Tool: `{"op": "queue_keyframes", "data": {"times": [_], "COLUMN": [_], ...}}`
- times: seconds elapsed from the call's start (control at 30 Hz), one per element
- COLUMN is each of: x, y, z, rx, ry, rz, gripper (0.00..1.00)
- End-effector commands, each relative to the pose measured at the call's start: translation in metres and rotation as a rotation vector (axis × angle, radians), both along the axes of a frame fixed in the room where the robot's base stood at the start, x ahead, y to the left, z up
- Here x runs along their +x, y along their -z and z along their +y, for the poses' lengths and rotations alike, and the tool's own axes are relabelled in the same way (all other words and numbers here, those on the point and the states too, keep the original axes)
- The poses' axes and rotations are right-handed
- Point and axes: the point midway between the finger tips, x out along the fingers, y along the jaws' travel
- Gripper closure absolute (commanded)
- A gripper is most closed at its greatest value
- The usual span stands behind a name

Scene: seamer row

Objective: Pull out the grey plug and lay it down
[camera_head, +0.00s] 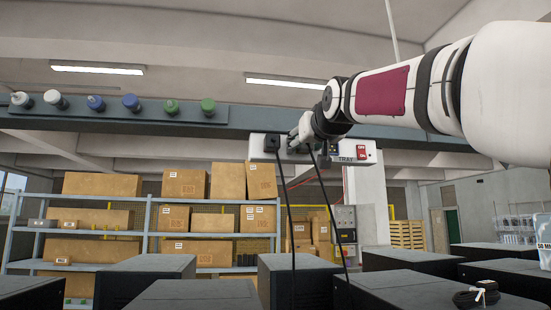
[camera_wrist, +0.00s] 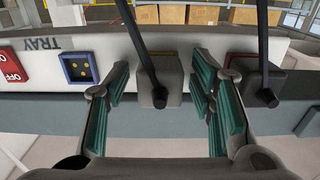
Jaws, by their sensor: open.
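The grey plug (camera_wrist: 173,88) sits in the power strip (camera_wrist: 222,50), with a black cable running from it, in the wrist view. My gripper (camera_wrist: 161,72) is open, with its teal-padded fingers on either side of the plug and a gap visible on both sides. In the head view my gripper (camera_head: 300,136) is at the front of the power strip (camera_head: 257,153) and hides most of the grey plug. A darker plug (camera_wrist: 259,84) with its own cable is in the strip beside it; it also shows in the head view (camera_head: 271,143).
A blue socket (camera_wrist: 80,68) and a red switch (camera_wrist: 12,66) are on the strip by the TRAY label. Two cables hang down in the head view. Dark cabinets (camera_head: 400,290) stand below, one bearing a coiled black cable (camera_head: 478,298). Shelves with cartons stand behind.

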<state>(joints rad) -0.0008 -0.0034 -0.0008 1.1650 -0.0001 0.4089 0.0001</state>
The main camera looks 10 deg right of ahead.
Motion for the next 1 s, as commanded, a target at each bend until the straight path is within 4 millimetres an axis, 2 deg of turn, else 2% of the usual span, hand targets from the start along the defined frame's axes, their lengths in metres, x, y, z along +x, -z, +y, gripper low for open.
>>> {"op": "queue_keyframes", "data": {"times": [0.73,0.93,0.97,1.0], "x": [-0.0003,-0.0003,-0.0002,-0.0002], "y": [0.0000,0.0000,0.0000,0.0000], "z": [0.0000,0.0000,0.0000,-0.0001], "rx": [0.000,0.000,0.000,0.000], "ry": [0.000,0.000,0.000,0.000], "rz": [0.000,0.000,0.000,0.000], "gripper": [0.50,0.95,1.00,1.00]}}
